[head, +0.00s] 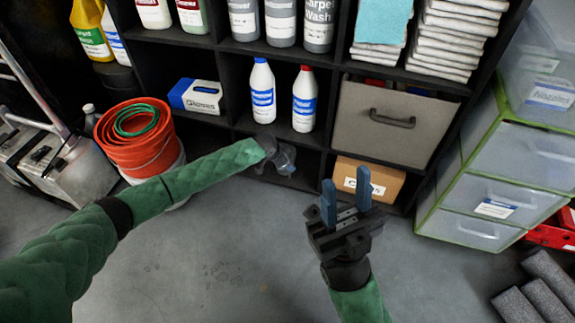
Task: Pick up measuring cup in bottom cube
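A clear, see-through measuring cup (286,162) shows in the dark bottom cube of the shelf, in the middle of the head view. My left arm reaches in from the left, and my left gripper (268,144) is at the cube's opening, overlapping the cup in the picture. Its fingers are too dark and small to make out, so I cannot tell whether it touches or holds the cup. My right gripper (346,196) is open and empty, fingers apart and pointing up, in front of the shelf's lower right part.
A cardboard box (366,182) sits in the cube to the right, under a grey fabric drawer (392,122). Two white bottles (262,93) stand above the cup's cube. An orange bucket (134,140) is at left; clear drawers (500,180) at right. The floor in front is clear.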

